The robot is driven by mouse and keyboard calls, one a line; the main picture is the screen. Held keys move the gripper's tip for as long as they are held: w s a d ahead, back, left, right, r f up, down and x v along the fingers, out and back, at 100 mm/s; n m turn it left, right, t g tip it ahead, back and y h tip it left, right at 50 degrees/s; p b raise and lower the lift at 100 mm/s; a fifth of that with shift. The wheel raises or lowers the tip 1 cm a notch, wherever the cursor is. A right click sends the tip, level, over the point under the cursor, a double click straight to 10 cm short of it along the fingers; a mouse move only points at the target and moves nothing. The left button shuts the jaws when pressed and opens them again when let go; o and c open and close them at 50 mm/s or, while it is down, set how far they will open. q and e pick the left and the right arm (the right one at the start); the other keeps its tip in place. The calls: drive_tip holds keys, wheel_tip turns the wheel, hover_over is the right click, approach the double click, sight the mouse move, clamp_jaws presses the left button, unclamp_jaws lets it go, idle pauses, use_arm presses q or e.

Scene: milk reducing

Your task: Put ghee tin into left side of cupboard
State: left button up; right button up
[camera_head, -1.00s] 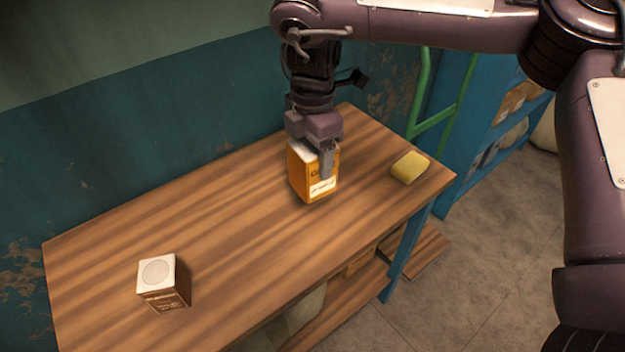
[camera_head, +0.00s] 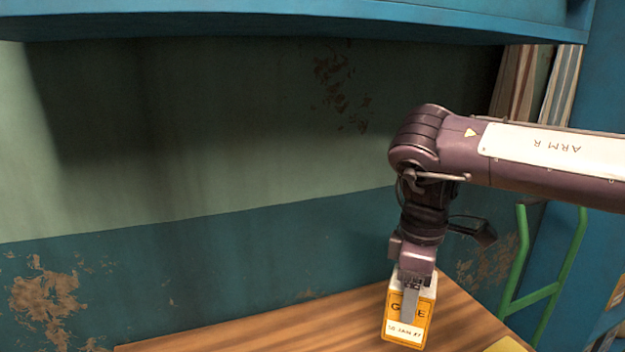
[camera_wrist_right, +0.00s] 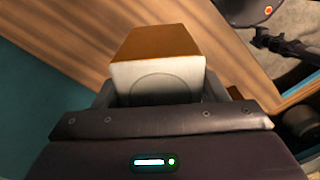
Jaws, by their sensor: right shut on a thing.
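The ghee tin (camera_head: 404,325) is a yellow-orange box with a white top and a white label band. It is upright at the lower right of the head view. My right gripper (camera_head: 411,292) is shut on it from above, a finger showing down its front face. In the right wrist view the tin's white top (camera_wrist_right: 158,80) sits between the fingers. I cannot tell if the tin touches the table. The blue cupboard (camera_head: 290,22) shows only as its underside and lower edge across the top of the head view; its inside is out of view. My left gripper is not in view.
The wooden table (camera_head: 250,334) runs along the bottom of the head view. A yellow sponge-like block (camera_head: 507,346) is partly cut off at the bottom edge. A green metal frame (camera_head: 545,275) stands at the right. The wall space beneath the cupboard is clear.

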drive_tip(key=m, duration=0.2)
drive_tip(key=d+m, duration=0.1)
drive_tip(key=m, duration=0.3)
drive_tip(key=shift+w+d+f+m, duration=0.15)
drive_tip(key=shift+w+f+m, duration=0.05)
drive_tip(key=shift+f+m, duration=0.1)
drive_tip(key=m, duration=0.3)
drive_tip(key=d+m, duration=0.1)
drive_tip(key=m, duration=0.2)
drive_tip(key=shift+w+f+m, duration=0.1)
drive_tip(key=shift+f+m, duration=0.1)
drive_tip(key=shift+m, duration=0.1)
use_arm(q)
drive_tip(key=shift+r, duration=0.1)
